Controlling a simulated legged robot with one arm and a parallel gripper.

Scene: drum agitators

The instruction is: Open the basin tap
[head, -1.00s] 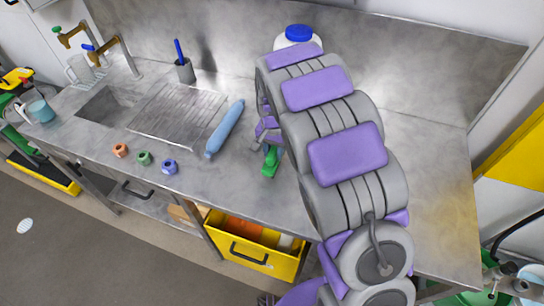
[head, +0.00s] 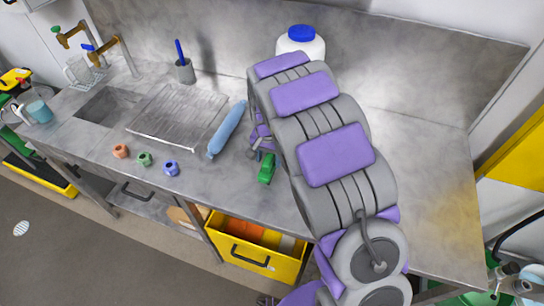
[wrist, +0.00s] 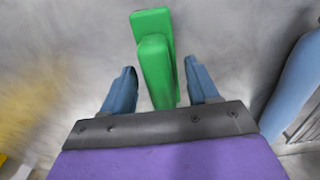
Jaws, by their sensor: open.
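Two brass taps stand at the back left by the sink basin (head: 98,106): one with a green handle (head: 55,29), one with a blue handle (head: 88,47). Both are far to the left of my gripper (head: 260,150). In the wrist view my gripper (wrist: 161,68) is open, its two blue-grey fingers apart. A green block-like object (wrist: 155,62) shows between and beyond the fingers, with visible gaps on both sides. In the head view this green object (head: 267,169) is on the counter just below my gripper. My arm hides part of the counter.
A blue cylinder (head: 228,130) lies left of my gripper, beside the ribbed drainboard (head: 175,115). Orange (head: 121,151), green (head: 144,159) and blue (head: 171,168) nuts sit near the front edge. A cup with a blue brush (head: 185,71) and a white blue-lidded bottle (head: 302,42) stand behind.

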